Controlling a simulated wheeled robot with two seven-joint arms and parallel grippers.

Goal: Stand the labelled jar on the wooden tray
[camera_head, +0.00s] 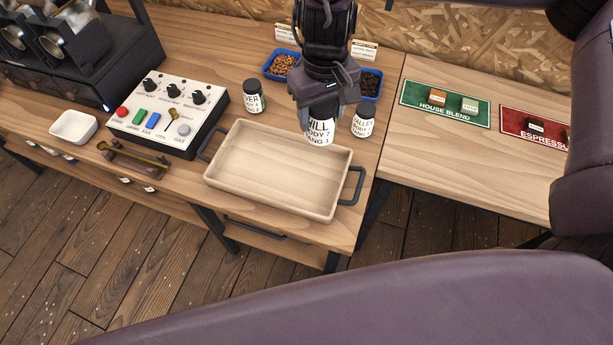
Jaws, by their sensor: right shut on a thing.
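My right gripper (319,108) comes down from the top of the view and is shut on a jar with a white label reading HILL (319,131). The jar is upright, and its top is hidden by the fingers. It overlaps the back right rim of the wooden tray (222,171) in the picture; its height above the tray is hard to tell. The tray is empty, with dark handles at both ends. Two other labelled jars stand behind the tray, one at the left (254,98) and one at the right (363,121). My left gripper is not in view.
Blue bins of beans (281,63) stand behind the jars. A control box (168,115) with knobs, a white dish (73,127) and a brass scoop (135,157) are left of the tray. Green (445,103) and red (534,127) mats lie on the right table.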

